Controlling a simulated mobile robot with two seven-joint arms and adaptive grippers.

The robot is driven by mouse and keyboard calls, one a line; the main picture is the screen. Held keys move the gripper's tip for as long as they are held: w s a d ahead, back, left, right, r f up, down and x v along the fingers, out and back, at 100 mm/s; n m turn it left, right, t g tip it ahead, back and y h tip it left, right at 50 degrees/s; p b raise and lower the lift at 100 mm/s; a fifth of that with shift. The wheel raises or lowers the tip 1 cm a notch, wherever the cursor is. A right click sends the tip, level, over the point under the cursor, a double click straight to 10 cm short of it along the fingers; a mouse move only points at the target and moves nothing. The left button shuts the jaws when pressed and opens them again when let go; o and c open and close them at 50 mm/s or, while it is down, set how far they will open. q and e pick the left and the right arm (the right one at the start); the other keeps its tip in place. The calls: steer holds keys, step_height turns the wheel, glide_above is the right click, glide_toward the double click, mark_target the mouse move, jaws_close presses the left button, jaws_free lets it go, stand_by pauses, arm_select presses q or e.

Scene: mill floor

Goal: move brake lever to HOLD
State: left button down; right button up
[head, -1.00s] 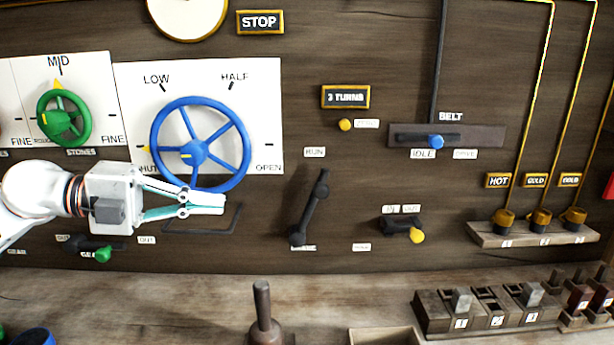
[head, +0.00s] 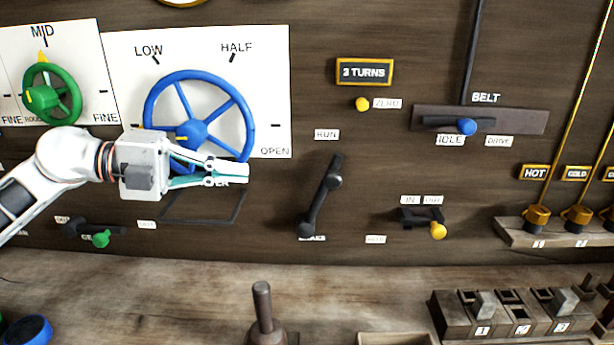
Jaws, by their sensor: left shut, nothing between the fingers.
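The black brake lever (head: 319,202) is on the dark wooden wall panel, leaning up and slightly right from its lower end. A RUN label (head: 326,134) is above it. The label at its foot is partly covered, and a small label (head: 375,239) to its lower right is too blurred to read surely. My left gripper (head: 246,173) is shut and empty, its fingertips pointing right. It is left of the lever and apart from it, in front of the blue wheel's lower right. My right gripper is not in view.
The blue handwheel (head: 240,110) and green wheel (head: 68,96) are on the left. A yellow-knobbed lever (head: 438,231) and the blue-knobbed belt lever (head: 466,126) are to the right. An upright handle (head: 262,305) rises from the bench below. The panel between gripper and lever is clear.

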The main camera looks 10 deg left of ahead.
mark_target(325, 179)
arm_select(q)
steer(key=p+x, duration=0.1)
steer(key=x, duration=1)
steer(key=shift+w+d+p, duration=0.25)
steer(key=shift+d+p, duration=0.1)
steer(key=shift+w+d+f, duration=0.15)
steer(key=shift+w+d, duration=0.1)
steer(key=shift+d, duration=0.2)
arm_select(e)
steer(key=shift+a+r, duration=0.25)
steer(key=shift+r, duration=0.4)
